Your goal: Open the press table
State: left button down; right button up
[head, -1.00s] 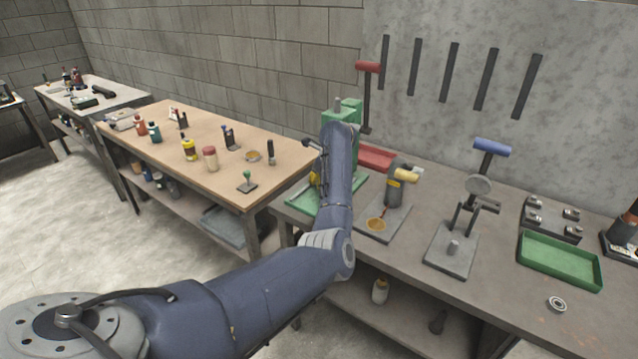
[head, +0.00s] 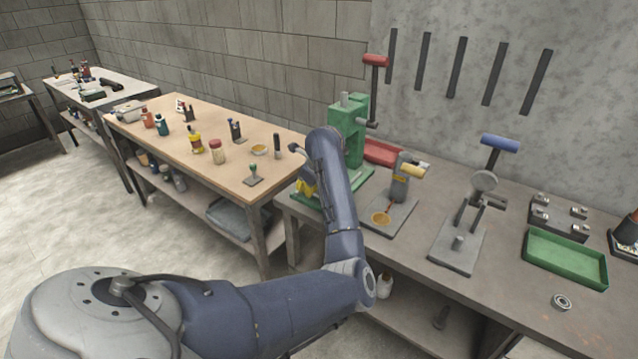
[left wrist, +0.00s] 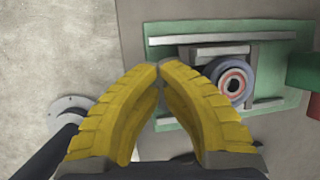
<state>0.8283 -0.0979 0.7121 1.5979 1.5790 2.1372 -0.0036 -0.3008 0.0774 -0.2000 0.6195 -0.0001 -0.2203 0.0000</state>
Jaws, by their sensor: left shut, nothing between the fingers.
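The green press (head: 345,125) with a red-handled lever (head: 375,61) stands at the left end of the grey workbench, partly behind my left arm. In the left wrist view its green base plate (left wrist: 290,75) carries two grey rails and a grey block (left wrist: 205,52). A dark round part (left wrist: 233,82) with a red and white ring sits by the block. My left gripper (left wrist: 158,68) is shut and empty, with its yellow fingertips meeting just left of the block; I cannot tell whether they touch anything. In the head view the gripper (head: 306,187) is mostly hidden by my arm. My right gripper is not in view.
The grey bench also holds a yellow-handled tool (head: 400,180), a blue-handled press (head: 482,185), a green tray (head: 566,260) and a bearing ring (head: 561,302). A wooden table (head: 205,160) with bottles stands to the left, with a gap between it and the bench.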

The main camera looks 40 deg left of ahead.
pick_arm(q)
jog(key=shift+s+d+f, duration=0.1)
jog(key=shift+s+f, duration=0.1)
jog(key=shift+s, duration=0.35)
jog(key=shift+s+f, duration=0.15)
jog(key=shift+s, duration=0.4)
jog(key=c, duration=1.8)
grip_release()
jog(key=shift+w, duration=0.1)
jog(key=o, duration=0.3)
jog(key=shift+r, duration=0.15)
jog(key=shift+r, duration=0.15)
jog(key=shift+r, duration=0.25)
jog(key=v, duration=1.1)
